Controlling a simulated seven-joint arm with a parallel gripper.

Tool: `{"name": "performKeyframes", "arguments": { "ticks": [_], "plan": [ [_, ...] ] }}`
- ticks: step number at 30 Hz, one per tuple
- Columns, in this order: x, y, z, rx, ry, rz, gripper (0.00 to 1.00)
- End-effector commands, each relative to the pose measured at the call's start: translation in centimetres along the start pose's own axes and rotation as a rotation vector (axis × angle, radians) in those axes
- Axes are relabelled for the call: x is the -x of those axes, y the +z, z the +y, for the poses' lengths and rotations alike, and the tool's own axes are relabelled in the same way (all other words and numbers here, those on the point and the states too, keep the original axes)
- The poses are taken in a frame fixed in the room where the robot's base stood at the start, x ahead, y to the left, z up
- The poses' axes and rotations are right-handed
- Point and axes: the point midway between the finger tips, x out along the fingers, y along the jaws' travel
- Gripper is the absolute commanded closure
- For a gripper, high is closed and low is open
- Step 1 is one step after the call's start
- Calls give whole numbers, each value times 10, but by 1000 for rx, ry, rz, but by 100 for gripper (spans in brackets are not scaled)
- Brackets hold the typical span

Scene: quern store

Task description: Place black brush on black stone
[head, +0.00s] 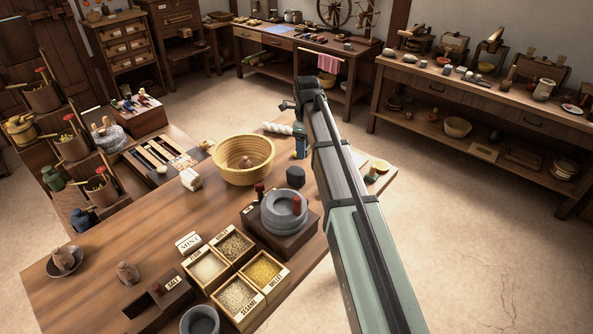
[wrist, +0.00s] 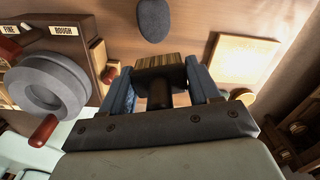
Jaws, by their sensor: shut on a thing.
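The black brush (wrist: 160,92) is in my gripper, its dark handle and block between the blue fingers and its tan striped bristles (wrist: 158,61) pointing away. My gripper (wrist: 160,82) is shut on it, and also shows in the head view (head: 300,147) above the table's far right part. In the head view I cannot make out the brush. In the wrist view the stone (wrist: 153,19) lies beyond the bristles, apart from the brush, with nothing seen on top.
A grey quern (head: 284,211) with a red handle stands on a wooden base near the stone. A yellow basket (head: 244,160) stands to its left. Grain boxes (head: 236,271) fill the front. A pale square board (wrist: 243,57) lies right in the wrist view. Bare tabletop (head: 160,225) is left.

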Motion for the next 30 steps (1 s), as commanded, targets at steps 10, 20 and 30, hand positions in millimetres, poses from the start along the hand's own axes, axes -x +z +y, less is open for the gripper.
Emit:
{"name": "performKeyframes", "arguments": {
  "ticks": [10, 20, 30],
  "plan": [
    [21, 35, 2, -152, 0, 0, 68],
    [13, 32, 4, -265, 1, 1, 68],
    [-37, 32, 4, -265, 1, 1, 68]
  ]
}}
